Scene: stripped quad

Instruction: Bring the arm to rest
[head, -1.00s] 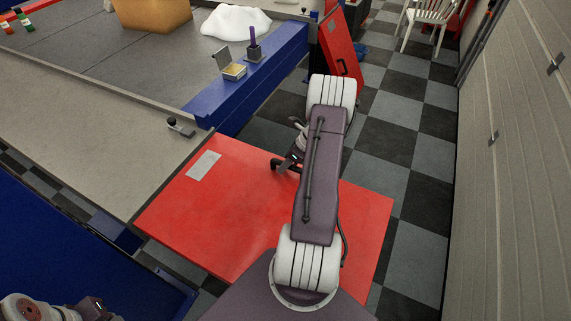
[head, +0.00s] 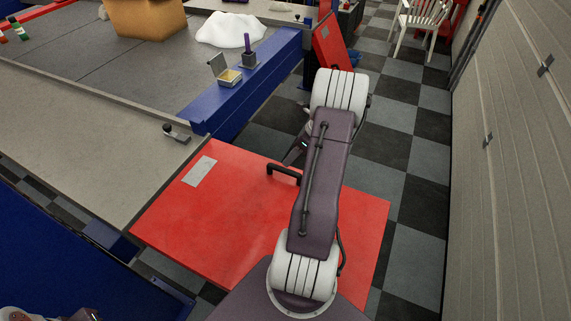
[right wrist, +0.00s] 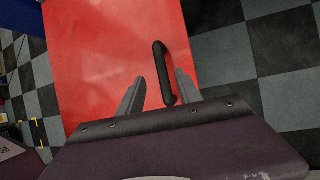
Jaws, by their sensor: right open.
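My right arm reaches forward from the bottom of the head view, over a red panel. My right gripper (head: 297,151) is partly hidden behind my own arm there. In the right wrist view its two grey fingers (right wrist: 160,76) are apart, with nothing held between them. The black handle (right wrist: 162,73) of the red panel shows between the fingers in that view. In the head view the handle (head: 284,171) stands clear just below the gripper. Of my left arm only a small part shows at the bottom left edge; its gripper is not visible.
The red panel (head: 235,215) with a pale label lies beside a grey worktop (head: 75,130). Chequered floor is open on the right, up to a ribbed wall (head: 515,150).

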